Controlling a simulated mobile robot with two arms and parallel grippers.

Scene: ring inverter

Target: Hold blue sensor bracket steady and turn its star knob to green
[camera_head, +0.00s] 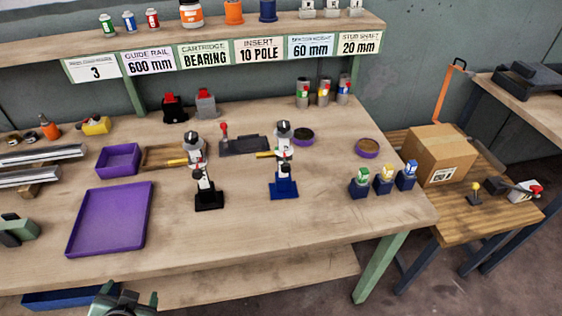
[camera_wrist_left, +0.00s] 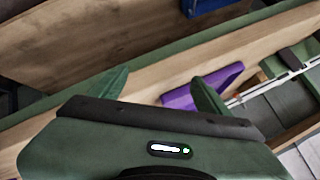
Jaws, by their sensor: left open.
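The blue sensor bracket (camera_head: 284,188) stands upright on the bench near the middle. It has a blue base, a white and grey upper body and a yellow part sticking out to the left. Its star knob is too small to make out surely, and so is its colour setting. My left gripper (camera_head: 128,293) is at the bottom edge of the head view, in front of the bench and well to the left of the bracket. It is open and empty; its two green fingers also show spread apart in the left wrist view (camera_wrist_left: 157,92). My right gripper is not in view.
A similar black-based bracket (camera_head: 208,198) stands left of the blue one. A purple tray (camera_head: 110,248) lies at the left. Several small coloured-top blocks (camera_head: 383,186) stand to the right. A dark fixture with a red-knobbed lever (camera_head: 243,145) is behind. The bench front is clear.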

